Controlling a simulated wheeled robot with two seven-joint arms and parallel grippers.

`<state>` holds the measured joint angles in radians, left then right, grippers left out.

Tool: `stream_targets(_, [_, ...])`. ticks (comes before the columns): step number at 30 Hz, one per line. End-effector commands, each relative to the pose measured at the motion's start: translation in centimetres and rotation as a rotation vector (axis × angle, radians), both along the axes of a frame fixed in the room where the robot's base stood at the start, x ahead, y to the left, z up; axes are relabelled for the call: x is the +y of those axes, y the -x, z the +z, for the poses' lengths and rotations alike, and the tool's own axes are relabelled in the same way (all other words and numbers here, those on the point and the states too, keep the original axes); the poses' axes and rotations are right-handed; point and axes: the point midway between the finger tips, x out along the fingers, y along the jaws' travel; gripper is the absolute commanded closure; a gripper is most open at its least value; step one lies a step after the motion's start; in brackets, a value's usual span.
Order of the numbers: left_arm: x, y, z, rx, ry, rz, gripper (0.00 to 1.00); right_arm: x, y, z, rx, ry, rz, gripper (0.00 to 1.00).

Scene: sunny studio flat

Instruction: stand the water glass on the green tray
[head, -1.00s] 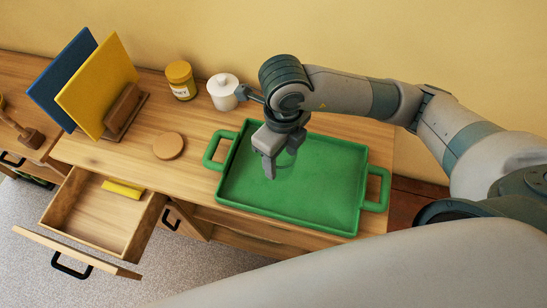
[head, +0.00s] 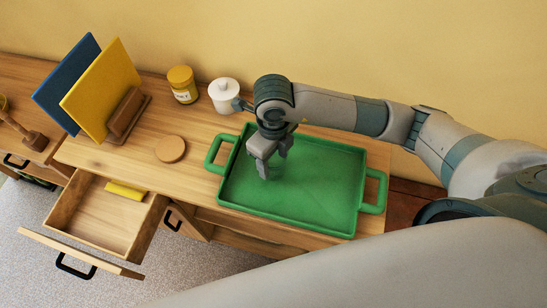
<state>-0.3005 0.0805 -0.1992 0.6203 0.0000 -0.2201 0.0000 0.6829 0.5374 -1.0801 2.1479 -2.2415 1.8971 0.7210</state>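The green tray (head: 320,207) lies on the wooden counter, with a handle at its left and right ends. My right gripper (head: 274,166) points down over the left part of the tray, its two fingers apart. I cannot make out the clear water glass now; whether it is between the fingers or hidden behind them I cannot tell. My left gripper is not in view.
A white lidded pot (head: 223,96) and a honey jar (head: 182,85) stand behind the tray. A round wooden disc (head: 171,149) lies to its left. Yellow (head: 100,90) and blue (head: 65,82) boards stand farther left. An open drawer (head: 90,212) juts out at the front left.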

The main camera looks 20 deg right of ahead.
Motion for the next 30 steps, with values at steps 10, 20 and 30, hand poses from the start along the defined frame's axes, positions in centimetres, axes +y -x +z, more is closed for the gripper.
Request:
stream_targets(10, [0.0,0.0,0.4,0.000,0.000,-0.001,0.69,0.0,0.0,-0.9,-0.001,0.000,0.001,0.79])
stream_targets(20, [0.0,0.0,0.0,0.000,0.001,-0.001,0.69,0.0,0.0,-1.2,0.000,0.000,0.001,0.28])
stream_targets(30, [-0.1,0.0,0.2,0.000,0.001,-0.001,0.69,0.0,0.0,-1.0,0.000,0.000,0.001,0.28])
